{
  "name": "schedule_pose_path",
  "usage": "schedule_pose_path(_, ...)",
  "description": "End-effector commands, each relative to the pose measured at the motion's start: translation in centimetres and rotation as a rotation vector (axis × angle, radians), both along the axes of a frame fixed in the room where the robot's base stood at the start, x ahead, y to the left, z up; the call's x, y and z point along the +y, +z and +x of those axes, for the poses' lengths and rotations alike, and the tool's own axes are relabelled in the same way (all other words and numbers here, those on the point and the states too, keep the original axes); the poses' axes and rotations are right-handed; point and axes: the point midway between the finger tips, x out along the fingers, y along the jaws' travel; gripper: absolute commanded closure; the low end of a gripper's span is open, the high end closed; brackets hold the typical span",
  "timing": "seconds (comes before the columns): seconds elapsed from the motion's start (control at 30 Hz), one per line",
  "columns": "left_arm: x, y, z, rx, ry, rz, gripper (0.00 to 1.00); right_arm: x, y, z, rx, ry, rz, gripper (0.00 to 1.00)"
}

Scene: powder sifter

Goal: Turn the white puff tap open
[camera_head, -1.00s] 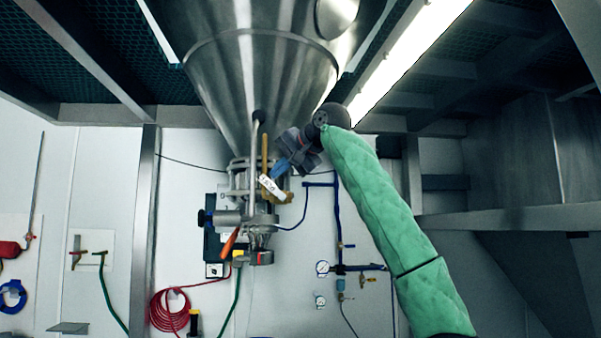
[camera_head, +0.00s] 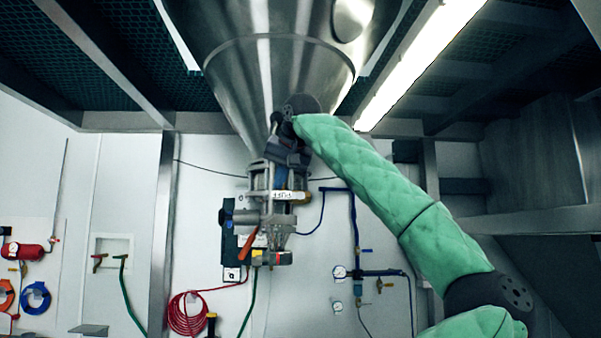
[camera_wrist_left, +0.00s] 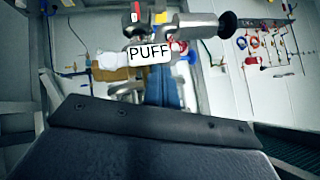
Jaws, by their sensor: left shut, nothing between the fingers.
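The white puff tap (camera_head: 289,195) shows a white label, lying nearly level at the valve assembly under the steel cone. In the left wrist view the label (camera_wrist_left: 150,52) reads PUFF, with a brass part (camera_wrist_left: 115,73) beside it. My left gripper (camera_head: 283,178) is just above the label, pointing down, on the green-sleeved arm. Its blue fingers (camera_wrist_left: 163,92) are shut and empty. Their tips lie close behind or against the label's lower edge; contact cannot be told. My right gripper is not in view.
The large steel cone (camera_head: 275,85) hangs close above the gripper. A wall with a red hose coil (camera_head: 186,315) and blue piping with gauges (camera_head: 340,272) stands behind. Open space lies right of the valve.

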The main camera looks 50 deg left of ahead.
Motion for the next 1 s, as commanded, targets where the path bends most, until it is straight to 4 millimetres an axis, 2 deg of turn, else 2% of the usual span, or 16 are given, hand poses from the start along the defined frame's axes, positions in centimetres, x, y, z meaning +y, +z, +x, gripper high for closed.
schedule_pose_path(0.1, 0.0, -0.1, 0.0, 0.001, -0.001, 0.000, 1.00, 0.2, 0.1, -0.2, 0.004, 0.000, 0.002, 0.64)
schedule_pose_path(0.4, 0.0, -0.2, 0.0, 0.001, 0.000, 0.000, 1.00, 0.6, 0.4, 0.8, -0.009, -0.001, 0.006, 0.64)
schedule_pose_path(0.63, -0.2, 0.0, 0.0, 0.001, 0.000, 0.000, 1.00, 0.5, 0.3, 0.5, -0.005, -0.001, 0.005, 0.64)
schedule_pose_path(0.77, -1.0, 1.0, -0.3, 0.001, -0.001, 0.001, 1.00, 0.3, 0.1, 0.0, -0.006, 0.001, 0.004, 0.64)
schedule_pose_path(0.87, -2.1, 2.1, -0.7, 0.000, -0.001, 0.000, 1.00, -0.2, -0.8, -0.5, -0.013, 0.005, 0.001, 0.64)
schedule_pose_path(1.0, -3.6, 3.6, -1.3, 0.000, -0.001, 0.002, 1.00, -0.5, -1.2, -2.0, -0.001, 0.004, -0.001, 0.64)
